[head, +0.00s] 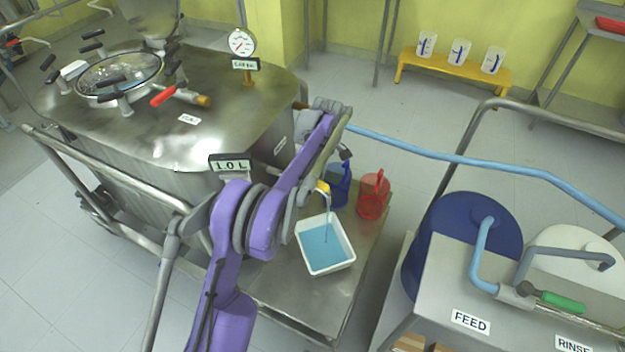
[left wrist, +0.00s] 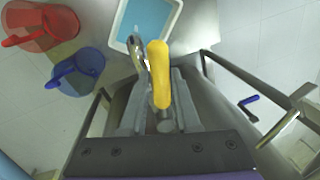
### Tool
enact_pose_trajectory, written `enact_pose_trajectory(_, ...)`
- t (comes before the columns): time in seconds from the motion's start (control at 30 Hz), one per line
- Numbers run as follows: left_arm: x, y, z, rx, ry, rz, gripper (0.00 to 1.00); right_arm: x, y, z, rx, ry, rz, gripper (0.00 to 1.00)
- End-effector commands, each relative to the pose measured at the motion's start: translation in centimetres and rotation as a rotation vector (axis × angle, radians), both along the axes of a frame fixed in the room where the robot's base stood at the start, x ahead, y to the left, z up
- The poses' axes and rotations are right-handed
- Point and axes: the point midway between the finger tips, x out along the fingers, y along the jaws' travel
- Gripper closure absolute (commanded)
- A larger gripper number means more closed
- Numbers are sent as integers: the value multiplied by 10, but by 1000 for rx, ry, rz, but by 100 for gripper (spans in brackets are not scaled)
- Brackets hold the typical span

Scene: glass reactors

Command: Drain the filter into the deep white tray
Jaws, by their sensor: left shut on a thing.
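The deep white tray (head: 329,269) stands on a steel shelf beside the big steel vessel, with blue liquid in it. A drain valve with a yellow handle (head: 323,187) is above the tray, and a thin blue stream (head: 327,225) falls from its spout into the tray. In the left wrist view my left gripper (left wrist: 160,85) is shut on the yellow handle (left wrist: 158,65), and the tray (left wrist: 177,20) lies beyond it. In the head view my purple arm hides most of the gripper. A display on the vessel (head: 231,164) reads 1.0 L. My right gripper is not in view.
A blue jug (head: 339,190) and a red jug (head: 372,197) stand behind the tray. A pale blue hose (head: 430,152) crosses to the right. A blue drum (head: 430,250) and a stand labelled FEED are at right. Steel rails (head: 110,165) run along the vessel.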

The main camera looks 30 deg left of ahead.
Motion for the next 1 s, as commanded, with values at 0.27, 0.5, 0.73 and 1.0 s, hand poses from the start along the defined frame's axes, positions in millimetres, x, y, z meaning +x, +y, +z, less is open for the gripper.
enact_pose_trajectory(0.27, 13, 0, 1, -1, -1, 151, 100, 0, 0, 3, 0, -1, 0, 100)
enact_pose_trajectory(0.5, 17, 1, 0, 1, -1, 210, 100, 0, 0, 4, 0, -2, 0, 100)
enact_pose_trajectory(0.73, 18, 1, 0, 0, -1, 223, 100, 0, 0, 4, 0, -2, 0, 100)
enact_pose_trajectory(1.0, 18, 1, 0, 0, -1, 222, 64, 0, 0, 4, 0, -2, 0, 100)
